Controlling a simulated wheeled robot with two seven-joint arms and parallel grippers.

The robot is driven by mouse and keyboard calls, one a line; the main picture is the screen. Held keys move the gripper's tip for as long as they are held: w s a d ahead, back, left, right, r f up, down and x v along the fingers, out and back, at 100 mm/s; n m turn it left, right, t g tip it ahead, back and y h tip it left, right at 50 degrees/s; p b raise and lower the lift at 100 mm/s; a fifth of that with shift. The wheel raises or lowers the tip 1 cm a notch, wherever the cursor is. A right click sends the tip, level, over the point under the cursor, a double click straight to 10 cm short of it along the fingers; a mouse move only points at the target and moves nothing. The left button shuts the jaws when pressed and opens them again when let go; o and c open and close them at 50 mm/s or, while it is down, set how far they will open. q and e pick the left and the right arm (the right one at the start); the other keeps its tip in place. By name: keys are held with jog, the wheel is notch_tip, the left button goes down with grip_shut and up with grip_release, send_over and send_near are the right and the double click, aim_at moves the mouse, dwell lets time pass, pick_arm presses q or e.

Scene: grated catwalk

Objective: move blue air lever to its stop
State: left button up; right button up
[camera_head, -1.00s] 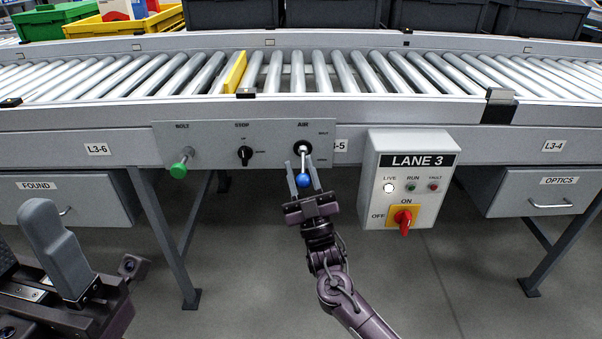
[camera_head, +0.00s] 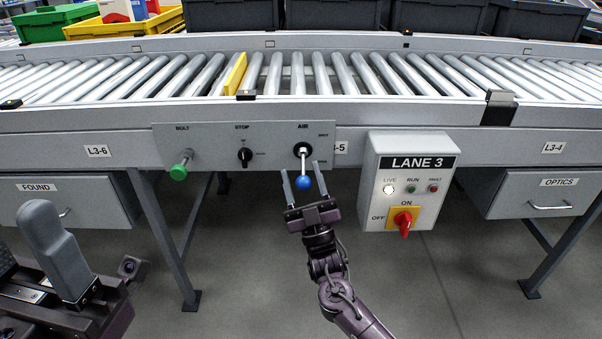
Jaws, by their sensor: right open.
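The blue air lever (camera_head: 303,181) is on the grey panel (camera_head: 216,160) under the AIR label. Its blue knob hangs at the end of a pale rod that points down from a round black mount. My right gripper (camera_head: 302,180) is just below the lever, fingers pointing up. It is open, with one finger to each side of the knob; contact cannot be told. My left gripper (camera_head: 60,255) is at the lower left, far from the panel. Only part of it shows, and its opening cannot be made out.
The panel also has a green BOLT knob (camera_head: 180,170) and a black STOP switch (camera_head: 245,154). The LANE 3 box (camera_head: 405,180) with a red switch (camera_head: 403,220) juts out to the right of the lever. The roller conveyor (camera_head: 330,75) runs above. Open floor lies below.

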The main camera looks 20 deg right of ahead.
jog(key=v, duration=0.6)
jog(key=shift+s+f+p, duration=0.25)
jog(key=shift+f+p, duration=0.05)
